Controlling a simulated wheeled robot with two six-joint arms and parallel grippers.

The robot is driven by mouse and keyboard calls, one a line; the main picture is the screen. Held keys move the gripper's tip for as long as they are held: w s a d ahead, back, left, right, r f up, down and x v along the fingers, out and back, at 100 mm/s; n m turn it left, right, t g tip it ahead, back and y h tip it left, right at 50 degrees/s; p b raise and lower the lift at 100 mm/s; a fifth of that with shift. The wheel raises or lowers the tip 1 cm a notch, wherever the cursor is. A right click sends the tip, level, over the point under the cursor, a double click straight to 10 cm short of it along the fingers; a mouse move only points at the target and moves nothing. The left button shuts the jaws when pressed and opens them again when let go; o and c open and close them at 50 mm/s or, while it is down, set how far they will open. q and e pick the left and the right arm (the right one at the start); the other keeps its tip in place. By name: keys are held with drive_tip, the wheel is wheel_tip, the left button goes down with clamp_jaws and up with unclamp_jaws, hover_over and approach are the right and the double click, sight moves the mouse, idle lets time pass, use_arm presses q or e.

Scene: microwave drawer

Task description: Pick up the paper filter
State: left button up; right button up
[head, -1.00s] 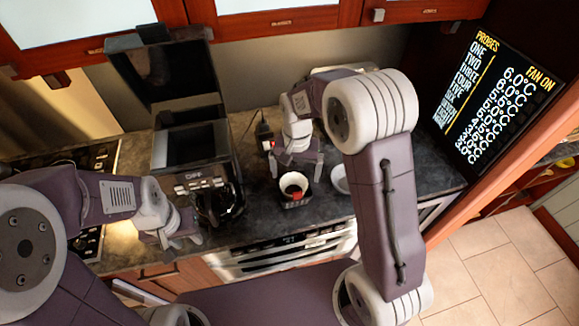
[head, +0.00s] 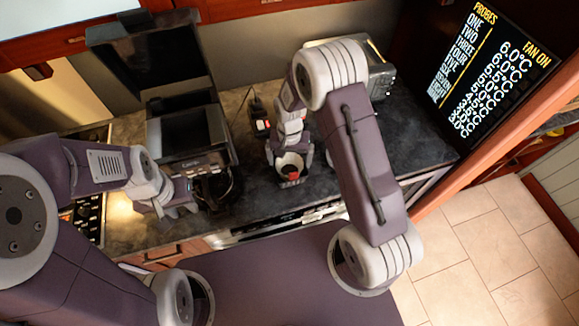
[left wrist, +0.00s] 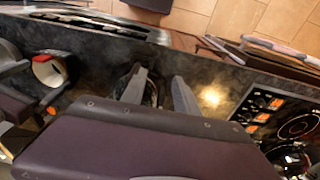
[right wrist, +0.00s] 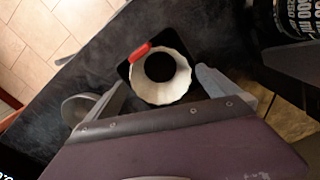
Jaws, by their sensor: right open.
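The paper filter (right wrist: 160,92) is a white fluted cup with a dark round inside. It sits in a dark square holder on the counter. A red piece (right wrist: 140,52) lies on its rim. In the head view the filter (head: 290,161) shows at the counter's middle. My right gripper (right wrist: 162,85) is open, with one finger on each side of the filter. It also shows in the head view (head: 290,160). I cannot tell whether the fingers touch the filter. My left gripper (left wrist: 160,85) is open and empty, over the counter near the coffee maker's carafe (head: 217,188).
The black coffee maker (head: 187,135) stands left of the filter with its lid raised. A toaster-like appliance (head: 375,75) stands at the back right. A stove (left wrist: 275,118) lies at the left.

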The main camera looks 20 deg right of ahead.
drive_tip(key=shift+s+f, duration=0.15)
drive_tip(key=shift+c, duration=0.3)
drive_tip(key=shift+w+f, duration=0.1)
drive_tip(key=shift+w, duration=0.15)
drive_tip(key=c, duration=1.5)
drive_tip(key=shift+s, duration=0.15)
drive_tip(key=shift+c, duration=1.2)
drive_tip(key=shift+r, duration=0.55)
wheel_tip(320, 180, up, 17)
drive_tip(key=shift+r+b, duration=0.1)
drive_tip(key=shift+b, duration=1)
